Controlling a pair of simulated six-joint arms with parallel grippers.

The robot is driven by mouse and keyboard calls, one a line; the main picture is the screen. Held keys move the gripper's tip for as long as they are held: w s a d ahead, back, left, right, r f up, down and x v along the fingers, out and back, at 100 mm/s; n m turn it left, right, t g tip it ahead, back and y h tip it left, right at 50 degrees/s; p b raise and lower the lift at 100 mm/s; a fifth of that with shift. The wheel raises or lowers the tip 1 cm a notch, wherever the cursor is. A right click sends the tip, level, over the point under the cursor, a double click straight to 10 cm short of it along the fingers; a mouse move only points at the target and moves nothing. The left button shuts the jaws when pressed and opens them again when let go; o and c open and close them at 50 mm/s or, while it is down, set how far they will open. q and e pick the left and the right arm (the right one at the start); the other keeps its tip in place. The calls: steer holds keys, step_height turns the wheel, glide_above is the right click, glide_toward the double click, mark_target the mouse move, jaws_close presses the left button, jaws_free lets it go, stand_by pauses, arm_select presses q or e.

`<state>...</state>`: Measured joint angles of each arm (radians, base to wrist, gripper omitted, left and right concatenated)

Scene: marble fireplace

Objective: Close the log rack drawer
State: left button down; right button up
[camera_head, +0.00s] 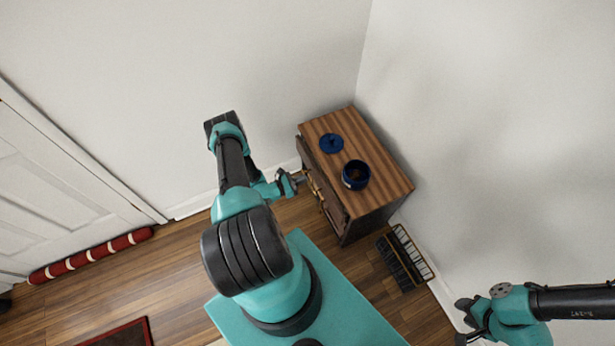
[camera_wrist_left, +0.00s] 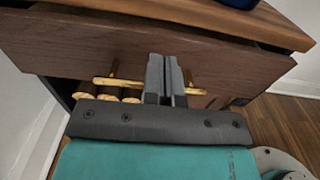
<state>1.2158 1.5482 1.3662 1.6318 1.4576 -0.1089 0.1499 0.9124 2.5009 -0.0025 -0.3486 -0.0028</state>
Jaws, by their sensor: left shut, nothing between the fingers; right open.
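The wooden cabinet (camera_head: 380,187) stands against the wall corner, with a striped brown top. Its dark drawer front (camera_head: 308,158) faces my left arm and stands out a little from under the top. In the left wrist view the drawer front (camera_wrist_left: 60,45) fills the upper part, with a brass bar handle (camera_wrist_left: 118,82) across it. My left gripper (camera_head: 303,177) is shut and empty at the handle. Its fingertips (camera_wrist_left: 166,68) cover the handle's middle; whether they touch is unclear. Several cut logs (camera_wrist_left: 97,92) show below the drawer. My right gripper (camera_head: 463,320) is open, far from the cabinet.
A dark blue pot (camera_head: 355,175) and a blue lid (camera_head: 331,143) lie on the cabinet top. A black wire rack (camera_head: 405,258) stands on the floor beside the cabinet. A red roll (camera_head: 90,256) lies by the door.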

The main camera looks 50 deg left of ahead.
arm_select(q)
steer(key=v, duration=0.9)
steer(key=shift+s, duration=0.3)
steer(key=c, duration=1.8)
jaws_free()
steer(key=shift+c, duration=0.2)
steer(key=o, duration=0.3)
steer(key=shift+a+m, duration=0.1)
steer(key=shift+m, duration=0.2)
steer(key=o, duration=0.3)
steer(key=shift+s+a+m, duration=0.1)
steer(key=shift+s+m, duration=0.15)
steer(key=shift+m, duration=0.65)
steer(key=shift+o, duration=0.2)
steer(key=m, duration=0.3)
steer(key=shift+s+a+f+g, duration=0.1)
steer(key=shift+s+f+g, duration=0.1)
steer(key=shift+s+g, duration=0.15)
steer(key=s+m, duration=0.1)
steer(key=m, duration=0.3)
steer(key=s+m+g, duration=0.1)
steer(key=m, duration=0.3)
steer(key=s+f+m, duration=0.1)
steer(key=m, duration=0.3)
steer(key=shift+a+m+g+y, duration=0.25)
steer(key=shift+a+m+y, duration=0.05)
steer(key=shift+a+m, duration=0.1)
